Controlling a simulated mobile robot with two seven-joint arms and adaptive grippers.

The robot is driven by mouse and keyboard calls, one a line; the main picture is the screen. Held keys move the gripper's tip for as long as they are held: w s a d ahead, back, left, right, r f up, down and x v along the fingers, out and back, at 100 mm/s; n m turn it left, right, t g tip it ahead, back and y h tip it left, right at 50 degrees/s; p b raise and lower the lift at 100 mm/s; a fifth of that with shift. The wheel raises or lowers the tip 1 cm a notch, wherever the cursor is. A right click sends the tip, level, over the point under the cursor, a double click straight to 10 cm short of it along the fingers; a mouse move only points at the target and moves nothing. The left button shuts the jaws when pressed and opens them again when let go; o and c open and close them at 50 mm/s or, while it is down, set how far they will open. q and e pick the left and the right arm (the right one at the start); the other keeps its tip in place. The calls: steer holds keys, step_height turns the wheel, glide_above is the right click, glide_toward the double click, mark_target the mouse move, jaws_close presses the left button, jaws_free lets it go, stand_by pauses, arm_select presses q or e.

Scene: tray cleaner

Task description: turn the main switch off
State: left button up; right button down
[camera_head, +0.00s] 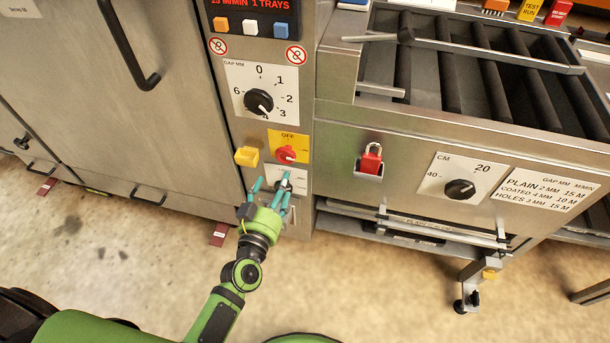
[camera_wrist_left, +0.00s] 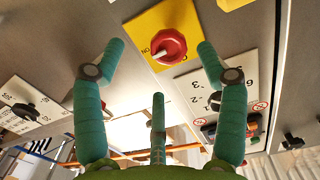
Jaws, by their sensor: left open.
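The main switch is a red rotary knob (camera_head: 285,154) on a yellow plate (camera_head: 288,138) marked OFF at its top, on the machine's front column. In the left wrist view the red knob (camera_wrist_left: 169,47) sits on its yellow plate (camera_wrist_left: 160,18), with ON lettered beside it. My left gripper (camera_head: 273,183) is open and empty, just below the switch in the head view. In the left wrist view the knob shows between the spread fingertips, and I see no contact. The exact gap is hard to judge. My right gripper is not in view.
A yellow block (camera_head: 246,156) juts out left of the switch. A black gap dial (camera_head: 259,101) is above it. A red padlock (camera_head: 371,160) and a CM dial (camera_head: 460,189) are to the right. A door handle (camera_head: 130,50) sticks out at upper left. The floor below is open.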

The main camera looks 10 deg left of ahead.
mark_target(285, 159)
arm_select(q)
steer(key=shift+t, duration=0.3)
steer(key=shift+w+d+r, duration=0.1)
steer(key=shift+w+r, duration=0.15)
steer(key=shift+w, duration=1)
steer(key=shift+w+a+r, duration=0.1)
steer(key=shift+w+r, duration=0.15)
steer(key=shift+w, duration=1)
steer(key=shift+w+d+r, duration=0.1)
steer(key=shift+w+r, duration=0.15)
steer(key=shift+w, duration=1)
steer(key=shift+s, duration=0.1)
steer(key=c, duration=1.1)
